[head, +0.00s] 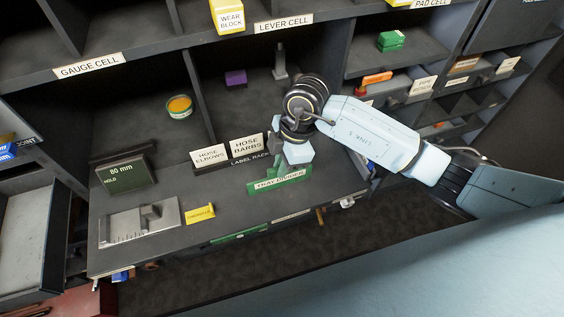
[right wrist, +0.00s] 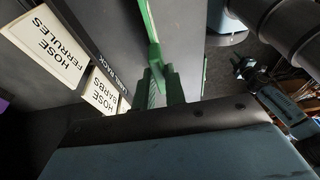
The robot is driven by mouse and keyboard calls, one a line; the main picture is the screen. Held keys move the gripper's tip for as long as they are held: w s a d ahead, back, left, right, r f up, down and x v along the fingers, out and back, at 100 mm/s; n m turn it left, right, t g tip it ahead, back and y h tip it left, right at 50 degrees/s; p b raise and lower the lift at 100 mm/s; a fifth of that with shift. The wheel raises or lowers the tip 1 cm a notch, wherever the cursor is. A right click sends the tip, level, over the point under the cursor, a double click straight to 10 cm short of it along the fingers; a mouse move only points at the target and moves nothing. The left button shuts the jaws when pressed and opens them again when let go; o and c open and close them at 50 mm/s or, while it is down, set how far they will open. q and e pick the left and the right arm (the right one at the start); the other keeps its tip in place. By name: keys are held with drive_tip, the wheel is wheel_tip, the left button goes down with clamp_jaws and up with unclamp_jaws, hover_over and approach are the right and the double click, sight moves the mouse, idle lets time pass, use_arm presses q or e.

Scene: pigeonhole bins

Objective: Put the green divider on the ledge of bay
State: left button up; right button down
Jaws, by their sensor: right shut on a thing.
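The green divider (head: 280,181) has a pale label strip along its front and a raised green part behind it. It is at the front right of the grey shelf, just right of the label rack. My right gripper (head: 285,160) comes down from above and is shut on the divider's raised part. The green divider (right wrist: 148,35) also shows between the fingers in the right wrist view. I cannot tell whether its underside touches the shelf. The ledge cannot be picked out for certain. My left gripper is not in view.
The label rack (head: 252,161) with white hose cards stands close left of the divider. A steel gauge block (head: 140,222), a dark "80 mm" display (head: 126,172), a yellow tag (head: 199,214) and a round tin (head: 179,107) occupy the left side. A purple block (head: 236,77) sits behind.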

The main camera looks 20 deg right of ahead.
drive_tip(key=shift+f, duration=0.15)
drive_tip(key=c, duration=1.5)
unclamp_jaws()
drive_tip(key=shift+o, duration=0.2)
drive_tip(key=v, duration=1.2)
drive_tip(key=shift+p, duration=0.45)
